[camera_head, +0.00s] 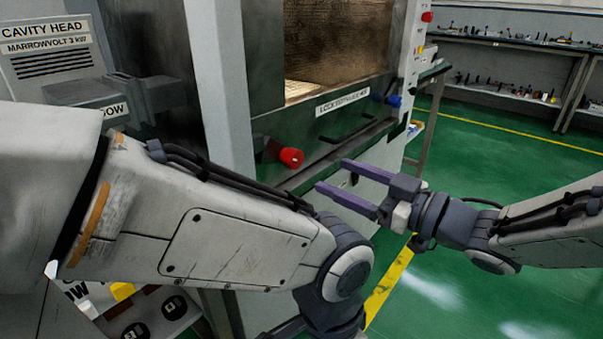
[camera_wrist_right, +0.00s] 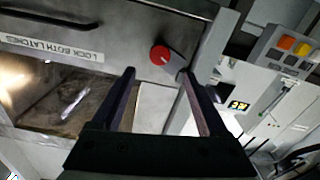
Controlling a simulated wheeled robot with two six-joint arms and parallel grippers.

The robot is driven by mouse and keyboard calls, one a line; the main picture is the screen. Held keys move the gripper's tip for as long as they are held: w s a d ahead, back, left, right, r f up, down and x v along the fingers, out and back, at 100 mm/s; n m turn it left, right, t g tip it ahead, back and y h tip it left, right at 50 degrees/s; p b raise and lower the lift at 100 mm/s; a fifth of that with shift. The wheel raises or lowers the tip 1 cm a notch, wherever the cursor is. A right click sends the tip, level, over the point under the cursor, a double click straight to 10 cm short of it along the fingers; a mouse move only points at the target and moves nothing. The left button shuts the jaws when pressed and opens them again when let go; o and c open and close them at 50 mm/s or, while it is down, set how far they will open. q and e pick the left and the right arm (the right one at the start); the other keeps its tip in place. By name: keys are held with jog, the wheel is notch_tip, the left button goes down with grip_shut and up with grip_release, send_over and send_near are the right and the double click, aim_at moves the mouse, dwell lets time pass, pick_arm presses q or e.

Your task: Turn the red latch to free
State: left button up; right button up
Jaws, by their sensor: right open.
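The red latch (camera_head: 290,157) is a round red knob on the lower left of the microwave's front door panel. It also shows in the right wrist view (camera_wrist_right: 159,55), beyond the fingertips and roughly between them. My right gripper (camera_head: 332,177) is open and empty, to the right of the red latch and apart from it; its two fingers point left toward the latch. It shows in the right wrist view too (camera_wrist_right: 157,78). My left arm crosses the front at the left; its gripper fingers are out of view at the bottom.
A blue latch (camera_head: 393,100) sits at the panel's right end. A label (camera_head: 342,101) lies between the latches, with a dark bar handle (camera_head: 345,145) below it. Shelving (camera_head: 510,60) with small items stands at the back right. The green floor (camera_head: 480,150) is open there.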

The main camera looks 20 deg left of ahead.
aim_at(298, 160)
jog(key=b+x, duration=0.2)
jog(key=x, duration=0.7)
jog(key=shift+w+a, duration=0.1)
jog(key=shift+a, duration=0.15)
grip_shut()
